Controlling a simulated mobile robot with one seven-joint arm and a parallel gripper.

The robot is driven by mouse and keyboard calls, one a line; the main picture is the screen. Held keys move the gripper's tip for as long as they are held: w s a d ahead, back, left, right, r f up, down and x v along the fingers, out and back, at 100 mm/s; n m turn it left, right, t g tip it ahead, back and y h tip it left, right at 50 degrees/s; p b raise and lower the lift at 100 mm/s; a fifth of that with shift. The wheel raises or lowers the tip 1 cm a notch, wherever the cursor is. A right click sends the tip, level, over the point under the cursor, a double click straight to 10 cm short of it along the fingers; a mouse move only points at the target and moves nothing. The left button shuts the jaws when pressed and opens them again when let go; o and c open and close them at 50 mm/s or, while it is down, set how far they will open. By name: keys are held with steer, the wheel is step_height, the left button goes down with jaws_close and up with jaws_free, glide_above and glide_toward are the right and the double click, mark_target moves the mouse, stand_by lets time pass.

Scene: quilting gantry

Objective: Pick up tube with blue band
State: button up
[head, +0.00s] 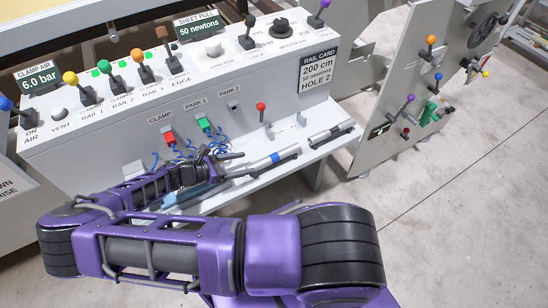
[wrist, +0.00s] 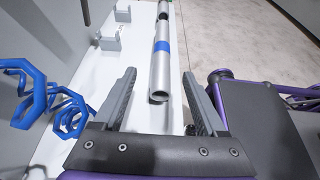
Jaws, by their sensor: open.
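The tube with the blue band (head: 261,166) is silver-grey and lies on the white ledge of the control panel. In the wrist view the same tube (wrist: 159,79) runs away from me, its open near end toward my gripper and its blue band farther along. My gripper (wrist: 159,76) is open, one grey finger on each side of the tube's near end in the picture, with gaps to both. I cannot tell how far the fingers are above the tube. In the head view my gripper (head: 231,158) is just left of the tube.
Another grey tube with dark parts (head: 330,134) lies farther right on the ledge (head: 318,150). Blue coiled hoses (wrist: 35,95) hang close left of my gripper. The floor (head: 440,210) in front right is clear.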

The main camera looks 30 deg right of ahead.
mark_target(261, 161)
steer(key=x, duration=0.4)
steer(key=shift+d+f, duration=0.1)
steer(key=shift+d, duration=0.05)
steer(key=x, duration=0.5)
steer(key=shift+s+f, duration=0.1)
steer(key=shift+f, duration=0.05)
jaws_close()
